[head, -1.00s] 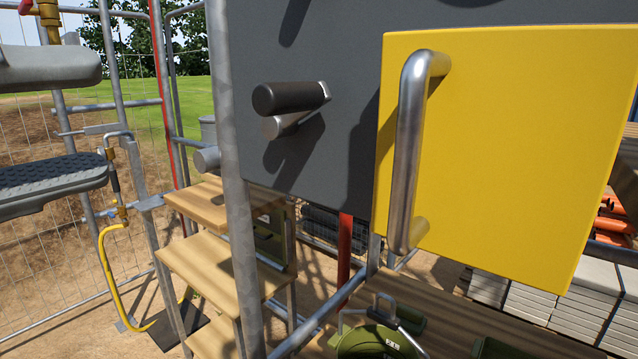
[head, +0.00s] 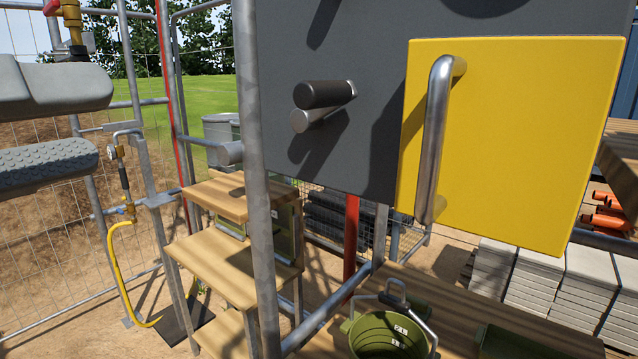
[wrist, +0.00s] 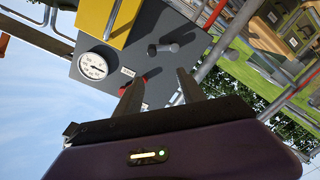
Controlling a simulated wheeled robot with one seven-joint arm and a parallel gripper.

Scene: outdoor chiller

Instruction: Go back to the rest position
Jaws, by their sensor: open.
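My gripper (head: 52,128) is at the left edge of the head view, its two grey fingers apart with nothing between them. It is left of the grey panel (head: 365,155) and touches nothing I can see. In the wrist view my gripper (wrist: 158,90) also shows empty, with the panel (wrist: 130,62) beyond the fingertips. The panel carries a yellow door (head: 520,150) with a metal bar handle (head: 434,145). A dark-gripped lever (head: 325,95) sits left of the door. A round white gauge (wrist: 93,66) shows in the wrist view.
A metal post (head: 258,190) stands between my gripper and the panel. Wooden shelves (head: 215,255) and a yellow hose (head: 120,270) are below. A green bucket (head: 385,335) stands on a wooden bench (head: 450,300). Paving slabs (head: 560,285) are stacked at the right.

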